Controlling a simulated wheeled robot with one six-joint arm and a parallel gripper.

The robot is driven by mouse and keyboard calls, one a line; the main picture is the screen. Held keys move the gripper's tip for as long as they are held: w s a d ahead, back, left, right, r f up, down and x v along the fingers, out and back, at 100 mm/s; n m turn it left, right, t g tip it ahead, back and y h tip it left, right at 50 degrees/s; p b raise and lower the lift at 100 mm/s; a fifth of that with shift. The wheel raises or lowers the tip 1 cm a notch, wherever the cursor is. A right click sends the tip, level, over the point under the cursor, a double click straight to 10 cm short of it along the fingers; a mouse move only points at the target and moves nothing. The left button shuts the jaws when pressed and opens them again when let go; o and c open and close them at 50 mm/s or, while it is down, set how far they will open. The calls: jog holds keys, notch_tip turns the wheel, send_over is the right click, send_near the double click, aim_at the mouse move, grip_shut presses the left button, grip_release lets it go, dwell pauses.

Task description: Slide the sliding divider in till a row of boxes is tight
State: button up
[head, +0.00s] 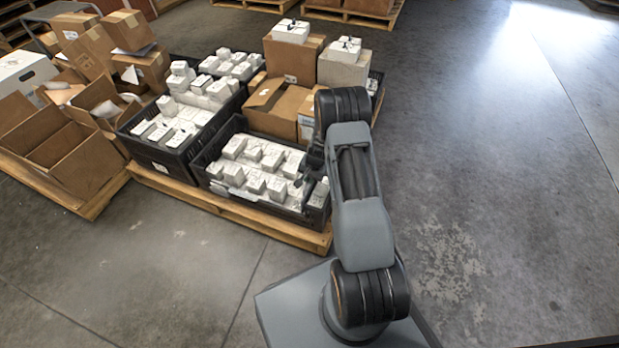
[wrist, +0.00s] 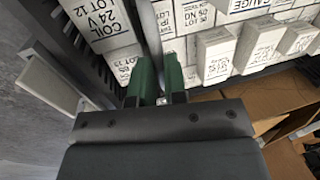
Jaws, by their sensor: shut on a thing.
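The black crate (head: 215,188) at the front of the pallet holds rows of white boxes (head: 254,153). My gripper (head: 308,182) reaches into its right end. In the wrist view, my gripper's green fingers (wrist: 160,72) are shut on the upper edge of the sliding divider (wrist: 150,35), a thin grey plate. Labelled white boxes (wrist: 215,52) stand close on its right. I cannot tell whether they touch it. A box marked COIL 24 V (wrist: 100,22) stands on its left, towards the crate's ribbed wall. My arm and fingers hide most of the divider in the head view.
A second black crate (head: 160,158) of white boxes stands to the left. Open cardboard boxes (head: 275,105) stand behind the front crate. The wooden pallet (head: 270,226) runs along the front. Concrete floor is clear at right (head: 500,150).

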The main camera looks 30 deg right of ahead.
grip_shut()
jog(key=shift+w+a, duration=0.1)
